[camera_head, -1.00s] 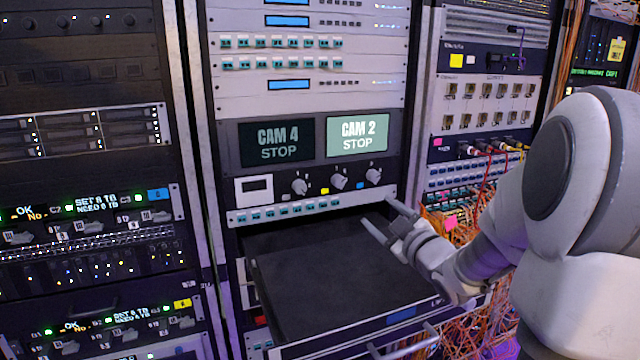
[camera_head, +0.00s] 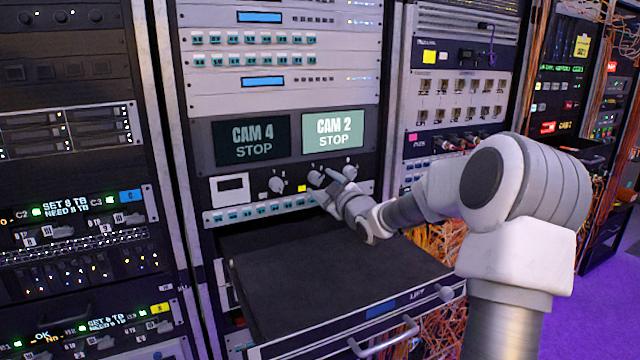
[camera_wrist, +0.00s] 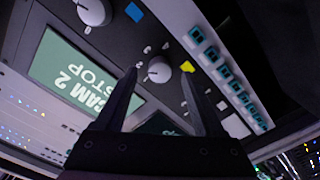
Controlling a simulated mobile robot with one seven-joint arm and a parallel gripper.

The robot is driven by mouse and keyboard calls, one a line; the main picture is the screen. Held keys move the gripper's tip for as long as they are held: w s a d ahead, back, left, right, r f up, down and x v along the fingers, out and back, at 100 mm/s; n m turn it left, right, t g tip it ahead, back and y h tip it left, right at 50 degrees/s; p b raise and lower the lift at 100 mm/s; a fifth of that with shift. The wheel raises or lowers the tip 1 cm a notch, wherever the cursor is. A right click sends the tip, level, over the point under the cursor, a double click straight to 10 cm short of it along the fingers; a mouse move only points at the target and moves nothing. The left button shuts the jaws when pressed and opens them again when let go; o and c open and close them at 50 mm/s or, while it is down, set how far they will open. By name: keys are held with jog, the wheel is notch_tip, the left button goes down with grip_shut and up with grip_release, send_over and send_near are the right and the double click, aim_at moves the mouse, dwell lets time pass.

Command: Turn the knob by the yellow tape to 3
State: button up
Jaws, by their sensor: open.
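The middle knob (camera_head: 315,178) of three white knobs is on a dark panel, beside the yellow tape (camera_head: 302,188). In the wrist view this knob (camera_wrist: 158,70) shows between my fingers, with the yellow tape (camera_wrist: 185,66) to its right. The setting it points at is too small to read. My gripper (camera_head: 326,183) is open, in front of the panel at the middle knob. In the wrist view its two dark fingers (camera_wrist: 165,88) are spread and empty, pointing at the panel. I cannot tell whether they touch the knob.
The left knob (camera_head: 278,184) and right knob (camera_head: 350,171) flank the middle one. Blue tape (camera_wrist: 134,12) lies between the middle and right knobs. A pulled-out black drawer (camera_head: 330,270) is below my gripper. Two screens, CAM 4 (camera_head: 252,140) and CAM 2 (camera_head: 333,133), sit above.

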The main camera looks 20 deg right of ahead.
jog(key=shift+w, duration=0.9)
grip_shut()
